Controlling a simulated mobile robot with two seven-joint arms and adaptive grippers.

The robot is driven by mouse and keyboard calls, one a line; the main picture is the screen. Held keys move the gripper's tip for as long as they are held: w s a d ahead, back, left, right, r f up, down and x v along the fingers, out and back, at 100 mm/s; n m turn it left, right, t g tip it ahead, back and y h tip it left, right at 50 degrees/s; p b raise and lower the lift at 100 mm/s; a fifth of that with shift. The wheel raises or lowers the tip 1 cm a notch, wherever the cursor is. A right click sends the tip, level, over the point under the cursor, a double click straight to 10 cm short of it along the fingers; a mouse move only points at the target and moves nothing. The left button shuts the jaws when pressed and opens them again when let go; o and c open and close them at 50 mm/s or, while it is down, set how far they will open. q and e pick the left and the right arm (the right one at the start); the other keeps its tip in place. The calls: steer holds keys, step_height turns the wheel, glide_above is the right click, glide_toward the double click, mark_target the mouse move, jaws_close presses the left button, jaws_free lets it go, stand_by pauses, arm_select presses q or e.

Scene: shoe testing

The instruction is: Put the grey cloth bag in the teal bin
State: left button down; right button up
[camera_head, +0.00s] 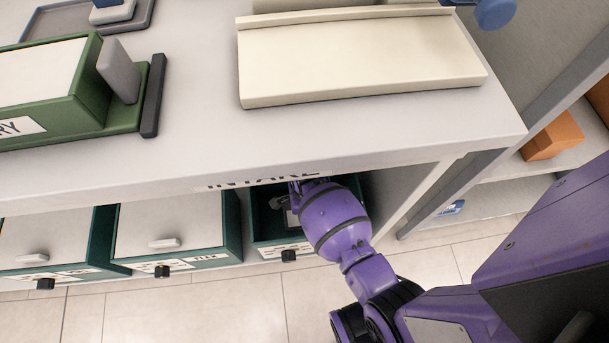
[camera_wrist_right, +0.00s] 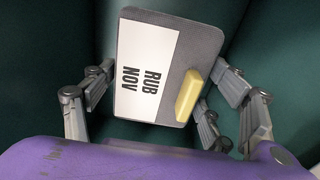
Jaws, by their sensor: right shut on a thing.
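The grey cloth bag (camera_wrist_right: 205,38) shows in the right wrist view as a flat grey piece with a white label reading "RUB NOV" and a pale yellow bar on one side. My right gripper (camera_wrist_right: 158,100) is shut on it, with fingers on both sides. In the head view, my right gripper (camera_head: 290,197) reaches under the counter's front edge into the open teal bin (camera_head: 262,244). The bin's dark teal walls surround the bag in the wrist view. Whether the bag touches the bin floor cannot be told. My left gripper is not in view.
The counter (camera_head: 190,165) overhangs the bin closely. Two lidded teal bins (camera_head: 170,228) (camera_head: 45,240) stand to the left. A green box (camera_head: 60,95) and a cream tray (camera_head: 360,60) sit on top. An orange block (camera_head: 553,136) is on the right shelf.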

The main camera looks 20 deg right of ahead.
step_height(320, 180, down, 4)
steer(key=shift+b, duration=0.75)
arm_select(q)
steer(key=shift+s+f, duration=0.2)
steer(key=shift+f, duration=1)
arm_select(e)
steer(key=shift+f, duration=0.1)
steer(key=shift+f, duration=0.3)
steer(key=o, duration=0.9)
steer(key=shift+o, duration=0.2)
arm_select(q)
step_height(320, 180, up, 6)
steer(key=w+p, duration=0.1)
steer(key=p, duration=0.4)
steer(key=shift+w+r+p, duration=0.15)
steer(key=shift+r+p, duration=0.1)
steer(key=shift+p, duration=0.1)
arm_select(e)
step_height(320, 180, up, 13)
steer(key=shift+f, duration=0.2)
